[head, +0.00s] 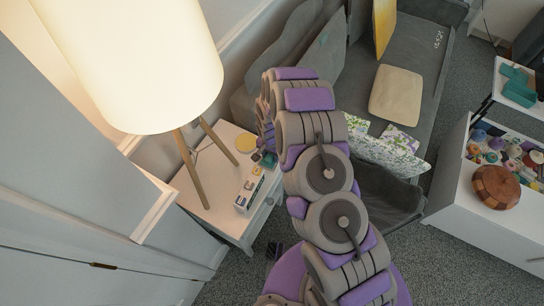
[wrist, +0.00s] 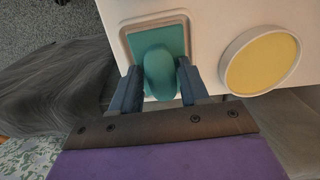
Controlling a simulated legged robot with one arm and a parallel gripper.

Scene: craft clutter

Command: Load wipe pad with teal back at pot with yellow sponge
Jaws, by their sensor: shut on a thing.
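My gripper (wrist: 159,70) is shut on a teal rounded thing, the wipe pad (wrist: 160,76), which shows between its two fingers in the wrist view. Past the pad lies a square dish with a grey rim and a teal inside (wrist: 174,34); I cannot tell whether the pad touches it. The pot with the yellow sponge (wrist: 262,64) is round with a pale rim, to the right of my gripper and apart from it. In the head view the yellow sponge pot (head: 245,143) is on the white side table, and my arm partly hides the gripper.
The white side table (head: 222,222) also holds a lamp (head: 150,60) on wooden legs and a small white box (head: 247,194) near its front edge. A grey sofa (head: 405,45) stands behind my arm. A white unit with clutter (head: 490,225) is at right.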

